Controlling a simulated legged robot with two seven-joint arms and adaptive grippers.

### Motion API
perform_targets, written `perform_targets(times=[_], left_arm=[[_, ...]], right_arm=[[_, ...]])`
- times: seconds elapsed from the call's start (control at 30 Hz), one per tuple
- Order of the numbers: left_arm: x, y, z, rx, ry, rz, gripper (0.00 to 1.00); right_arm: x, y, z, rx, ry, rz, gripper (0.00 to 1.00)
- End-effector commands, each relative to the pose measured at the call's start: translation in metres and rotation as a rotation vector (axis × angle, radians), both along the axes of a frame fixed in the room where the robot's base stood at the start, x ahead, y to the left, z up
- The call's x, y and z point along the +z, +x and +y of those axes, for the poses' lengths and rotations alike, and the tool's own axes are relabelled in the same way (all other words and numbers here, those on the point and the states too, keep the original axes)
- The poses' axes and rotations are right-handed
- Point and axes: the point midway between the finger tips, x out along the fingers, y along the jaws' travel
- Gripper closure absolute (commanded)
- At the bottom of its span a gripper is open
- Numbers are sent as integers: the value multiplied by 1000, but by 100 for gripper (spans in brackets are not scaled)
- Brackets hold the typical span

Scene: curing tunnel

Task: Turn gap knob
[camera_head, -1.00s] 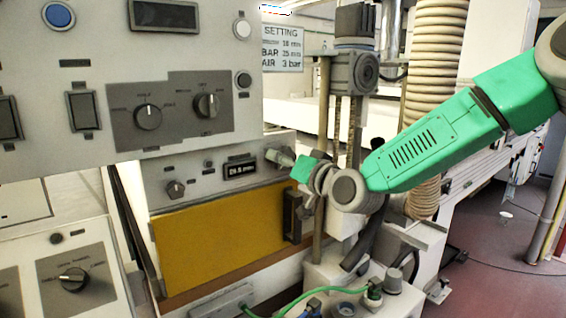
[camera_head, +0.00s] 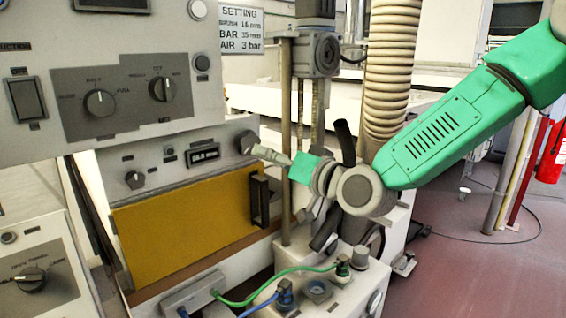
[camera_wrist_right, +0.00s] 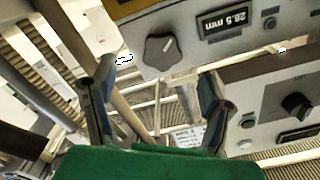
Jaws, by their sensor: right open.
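The gap knob (camera_head: 247,142) is a grey knob at the right end of the panel above the yellow plate, beside a small dark display (camera_head: 203,155). My right gripper (camera_head: 272,155) points at it from the right, its fingers close to the knob in this view. In the right wrist view, the knob (camera_wrist_right: 160,50) has a light pointer mark and lies beyond the open fingers (camera_wrist_right: 160,92), with a visible space between them and it. The display (camera_wrist_right: 226,20) there reads about 28.5 mm. The jaws hold nothing. My left gripper is not in view.
A larger control box (camera_head: 120,80) with knobs and switches overhangs the panel at upper left. A black handle (camera_head: 259,201) sticks out below the knob. A post (camera_head: 285,140) and a ribbed hose (camera_head: 390,60) stand behind my gripper. Green and blue hoses lie below.

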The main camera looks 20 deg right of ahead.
Motion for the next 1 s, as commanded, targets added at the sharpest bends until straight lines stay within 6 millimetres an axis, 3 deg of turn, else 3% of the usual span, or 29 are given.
perform_targets(times=[0.23,0.77,0.87,0.97,1.0], left_arm=[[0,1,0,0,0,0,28],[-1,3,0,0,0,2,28],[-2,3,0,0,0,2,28],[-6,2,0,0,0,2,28],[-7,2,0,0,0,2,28]], right_arm=[[-1,-24,-9,1,-1,2,31],[-3,-26,-9,1,-3,6,31],[-23,-28,-7,4,-21,45,31],[-72,-36,-2,13,-67,143,31],[-98,-42,0,18,-93,198,31]])
